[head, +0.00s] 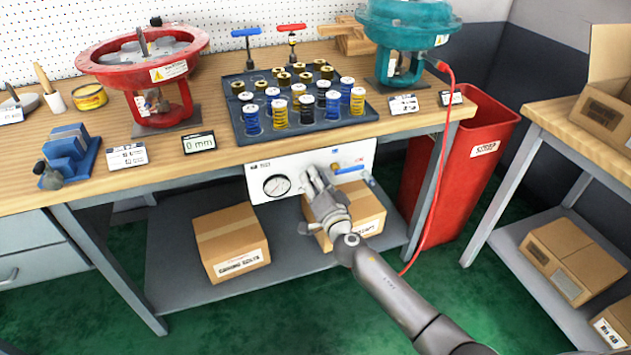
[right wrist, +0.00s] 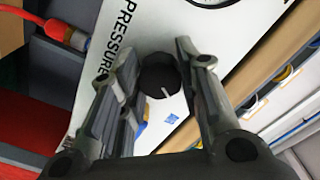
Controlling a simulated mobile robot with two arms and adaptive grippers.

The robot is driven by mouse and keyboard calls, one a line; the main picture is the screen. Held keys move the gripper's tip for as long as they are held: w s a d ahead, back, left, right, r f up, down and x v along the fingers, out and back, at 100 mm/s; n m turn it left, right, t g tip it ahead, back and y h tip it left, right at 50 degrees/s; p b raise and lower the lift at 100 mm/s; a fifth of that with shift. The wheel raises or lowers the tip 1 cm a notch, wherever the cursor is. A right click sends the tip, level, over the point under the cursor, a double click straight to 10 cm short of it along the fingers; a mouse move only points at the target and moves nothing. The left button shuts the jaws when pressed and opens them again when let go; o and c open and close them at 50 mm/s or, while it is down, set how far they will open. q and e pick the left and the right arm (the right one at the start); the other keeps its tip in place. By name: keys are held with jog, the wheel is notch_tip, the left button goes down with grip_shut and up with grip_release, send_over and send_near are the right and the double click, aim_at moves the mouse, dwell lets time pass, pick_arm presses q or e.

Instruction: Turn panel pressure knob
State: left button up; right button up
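The white pressure panel (head: 262,171) hangs under the front edge of the workbench, with a round gauge (head: 277,186) on its left. The right wrist view shows the black pressure knob (right wrist: 160,76) with a white pointer line and the word PRESSURE printed beside it. My right gripper (head: 317,176) is at the panel, right of the gauge, and covers much of the knob area in the head view. In the right wrist view its open fingers (right wrist: 156,50) stand on either side of the knob, with gaps visible; contact is not evident. My left gripper is out of view.
A cardboard box (head: 231,242) stands on the lower shelf, and another (head: 362,208) is behind my right arm. A red hose (head: 447,130) runs down beside the red bin (head: 470,170). The bench top above carries a spool tray (head: 240,130) and valve actuators.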

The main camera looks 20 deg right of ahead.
jog(key=shift+c, duration=1.2)
